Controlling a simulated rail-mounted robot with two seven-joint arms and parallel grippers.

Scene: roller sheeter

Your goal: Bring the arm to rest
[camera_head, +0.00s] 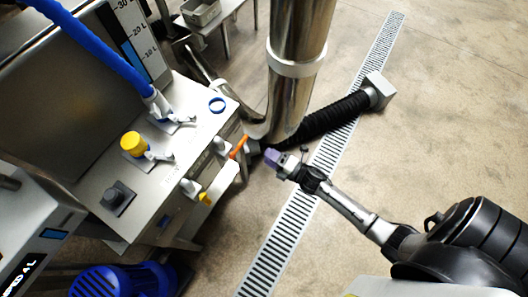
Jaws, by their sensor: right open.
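My right arm reaches in from the lower right. My right gripper (277,160) is open and hangs over the floor, just right of the steel machine (150,190). A small purple-grey piece shows at its tip; I cannot tell whether it is part of the gripper. An orange handle (239,147) on the machine's side is a little to the left of the gripper, apart from it in the picture. My left gripper is not in view.
The machine carries a yellow knob (133,144), a dark knob (116,197) and a blue hose (100,45). A shiny steel pipe (300,40) and black flexible hose (335,115) stand behind the gripper. A blue motor (115,281) is at bottom left. Floor right of the drain grate (290,220) is clear.

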